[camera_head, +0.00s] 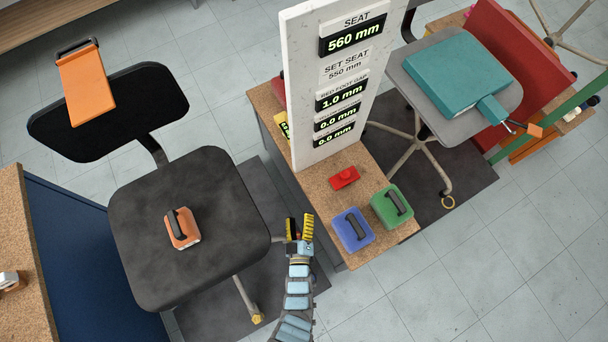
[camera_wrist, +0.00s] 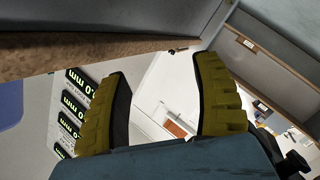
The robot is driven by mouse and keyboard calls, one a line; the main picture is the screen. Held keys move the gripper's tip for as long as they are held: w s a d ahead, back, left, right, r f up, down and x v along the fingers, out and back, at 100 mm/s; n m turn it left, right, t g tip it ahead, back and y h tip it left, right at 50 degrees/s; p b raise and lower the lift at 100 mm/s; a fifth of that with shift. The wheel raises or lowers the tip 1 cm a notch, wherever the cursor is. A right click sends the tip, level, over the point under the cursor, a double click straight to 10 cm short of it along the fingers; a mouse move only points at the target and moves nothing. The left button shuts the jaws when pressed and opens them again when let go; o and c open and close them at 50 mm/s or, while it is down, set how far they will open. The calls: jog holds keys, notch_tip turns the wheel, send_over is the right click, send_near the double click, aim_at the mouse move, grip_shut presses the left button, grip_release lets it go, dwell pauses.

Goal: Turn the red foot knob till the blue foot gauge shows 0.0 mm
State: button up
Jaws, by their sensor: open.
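My gripper (camera_head: 300,229) is open and empty, with yellow fingers, between the black chair's seat and the front edge of the cork-topped bench. Its fingers (camera_wrist: 163,95) show well apart in the wrist view. A white panel (camera_head: 300,95) on the bench carries several gauges. The upper foot gauge (camera_head: 341,95) reads 1.0 mm, its label seeming to say red foot gap. Two lower gauges (camera_head: 338,117) read 0.0 mm; their labels are too small to read surely. The gauges (camera_wrist: 75,105) also show tilted in the wrist view. I cannot make out a red foot knob for certain.
A small red block (camera_head: 344,178), a blue handled block (camera_head: 352,230) and a green one (camera_head: 391,206) stand on the bench (camera_head: 375,251). The black chair (camera_head: 185,250) bears an orange handled block (camera_head: 182,229). A grey chair (camera_head: 413,78) bears teal pads. Floor at lower right is clear.

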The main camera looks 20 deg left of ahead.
jog(key=shift+m+t, duration=0.5)
jog(key=shift+t, duration=0.3)
jog(key=r, duration=0.3)
jog(key=w+d+r, duration=0.1)
jog(key=shift+w+d+r, duration=0.1)
jog(key=shift+r, duration=0.3)
